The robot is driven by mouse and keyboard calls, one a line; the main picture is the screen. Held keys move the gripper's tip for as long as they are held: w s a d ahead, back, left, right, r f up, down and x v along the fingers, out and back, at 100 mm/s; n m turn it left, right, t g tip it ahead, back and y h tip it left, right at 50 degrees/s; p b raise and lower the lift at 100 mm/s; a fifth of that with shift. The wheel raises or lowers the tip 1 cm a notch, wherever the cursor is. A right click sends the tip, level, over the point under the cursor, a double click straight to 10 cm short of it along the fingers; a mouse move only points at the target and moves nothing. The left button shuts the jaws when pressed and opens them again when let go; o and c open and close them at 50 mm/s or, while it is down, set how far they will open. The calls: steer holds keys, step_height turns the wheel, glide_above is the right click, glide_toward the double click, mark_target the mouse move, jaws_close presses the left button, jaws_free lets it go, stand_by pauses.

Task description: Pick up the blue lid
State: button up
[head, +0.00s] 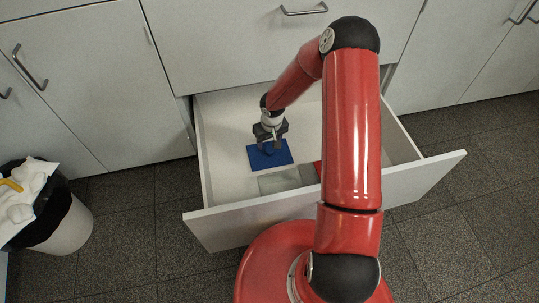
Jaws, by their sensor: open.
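The blue lid (276,159) is a flat blue rectangle lying in the left part of an open white drawer (222,228). A darker blue raised part, perhaps its handle, shows near its middle below the jaws. My gripper (269,144) is open and points down right over the lid. The jaws overlap the lid's upper middle in this view. I cannot tell whether the fingers touch the lid or are around its raised part.
A grey-white flat piece (279,181) lies beside the lid, and a red piece (317,168) shows partly behind my arm. The drawer walls enclose these things. Cabinets (80,85) stand behind, and a bin (65,228) stands at the left.

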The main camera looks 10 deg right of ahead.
mark_target(269, 150)
step_height(269, 150, down, 5)
steer(key=shift+w+d+b, duration=0.1)
steer(key=shift+w+b, duration=0.05)
steer(key=shift+b, duration=0.2)
steer(key=c, duration=1.1)
steer(key=shift+r, duration=0.15)
